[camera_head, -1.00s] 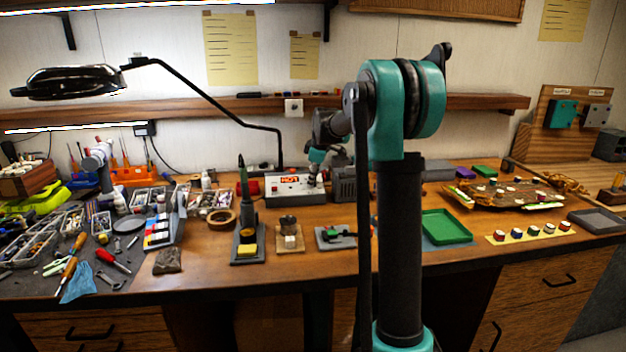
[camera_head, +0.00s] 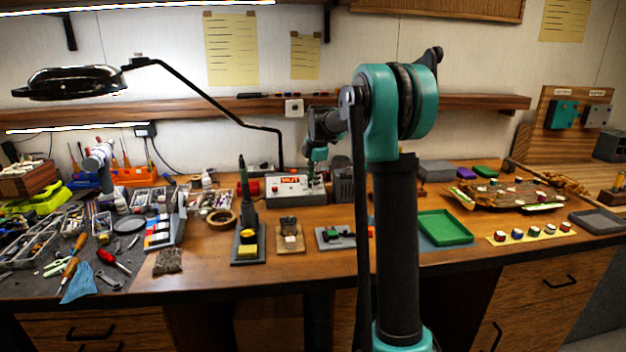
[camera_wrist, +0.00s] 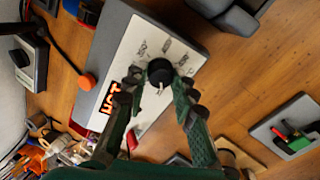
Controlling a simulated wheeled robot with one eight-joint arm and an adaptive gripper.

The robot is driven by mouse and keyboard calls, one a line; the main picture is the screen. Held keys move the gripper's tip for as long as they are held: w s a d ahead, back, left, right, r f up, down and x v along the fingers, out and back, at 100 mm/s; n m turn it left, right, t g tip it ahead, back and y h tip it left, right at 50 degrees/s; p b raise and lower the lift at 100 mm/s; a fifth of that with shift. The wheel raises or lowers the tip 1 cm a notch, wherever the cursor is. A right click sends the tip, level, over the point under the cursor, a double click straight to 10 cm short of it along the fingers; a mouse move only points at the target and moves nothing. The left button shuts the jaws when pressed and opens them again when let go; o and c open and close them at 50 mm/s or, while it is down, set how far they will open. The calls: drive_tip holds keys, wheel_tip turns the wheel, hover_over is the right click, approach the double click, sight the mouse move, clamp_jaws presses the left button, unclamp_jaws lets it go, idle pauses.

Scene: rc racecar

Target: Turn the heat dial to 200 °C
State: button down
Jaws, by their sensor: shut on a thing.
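The heat dial (camera_wrist: 159,71) is a round black knob on the pale top of a grey control box (camera_wrist: 118,62) with a red "HOT" label. Several printed marks fan around the knob, too small to read; a small light mark shows at its lower edge. My gripper (camera_wrist: 157,80) has one finger on each side of the knob and is shut on it. In the head view the same box (camera_head: 283,190) stands at the back of the bench, with my gripper (camera_head: 316,183) at its right end, where the dial is hidden.
A green tray (camera_head: 446,228) lies farther right.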

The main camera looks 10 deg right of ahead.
idle(0.4)
drive_tip(key=c, duration=1.2)
unclamp_jaws()
drive_tip(key=v, duration=1.2)
